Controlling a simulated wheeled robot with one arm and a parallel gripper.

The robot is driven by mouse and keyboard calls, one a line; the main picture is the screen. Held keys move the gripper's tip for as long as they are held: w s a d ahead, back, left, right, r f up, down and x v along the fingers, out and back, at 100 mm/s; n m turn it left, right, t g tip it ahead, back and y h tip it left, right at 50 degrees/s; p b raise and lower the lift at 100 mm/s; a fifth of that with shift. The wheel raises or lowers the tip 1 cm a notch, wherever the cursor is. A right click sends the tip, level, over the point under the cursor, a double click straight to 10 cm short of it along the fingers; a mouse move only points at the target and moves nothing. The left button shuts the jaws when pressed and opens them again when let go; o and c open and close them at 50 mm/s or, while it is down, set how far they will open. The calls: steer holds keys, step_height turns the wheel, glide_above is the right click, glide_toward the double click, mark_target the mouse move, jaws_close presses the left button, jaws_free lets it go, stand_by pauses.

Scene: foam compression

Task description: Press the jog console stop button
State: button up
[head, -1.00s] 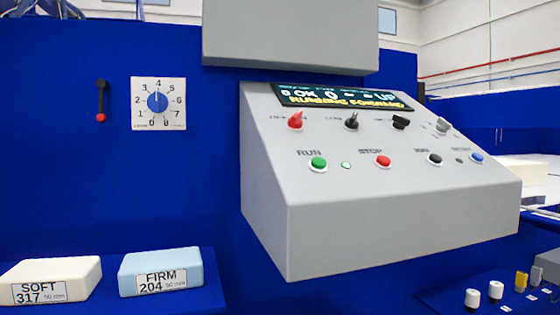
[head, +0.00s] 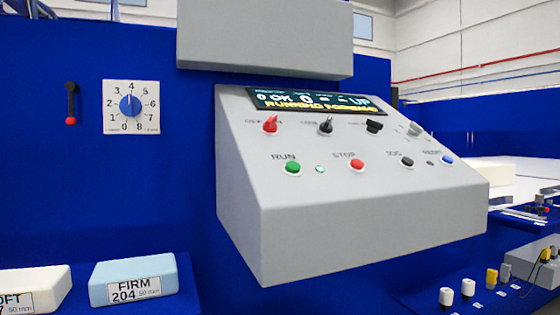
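The grey jog console (head: 370,217) with a sloped face is mounted on the blue panel in the middle of the head view. Its red STOP button (head: 357,165) sits in the lower row, right of the green RUN button (head: 292,168) and a small lit green lamp (head: 320,169). A black button (head: 407,162) labelled JOG and a blue button (head: 447,160) are further right. The display (head: 315,103) has yellow text that seems to read "RUNNING FORWARD". My gripper is not in view.
A grey box (head: 265,38) overhangs the console. A numbered dial (head: 131,106) and a red-tipped lever (head: 71,104) are at left. A FIRM foam block (head: 133,279) and a partly cut-off SOFT block (head: 35,288) lie on a blue shelf. Several small knobs (head: 468,288) stand low at right.

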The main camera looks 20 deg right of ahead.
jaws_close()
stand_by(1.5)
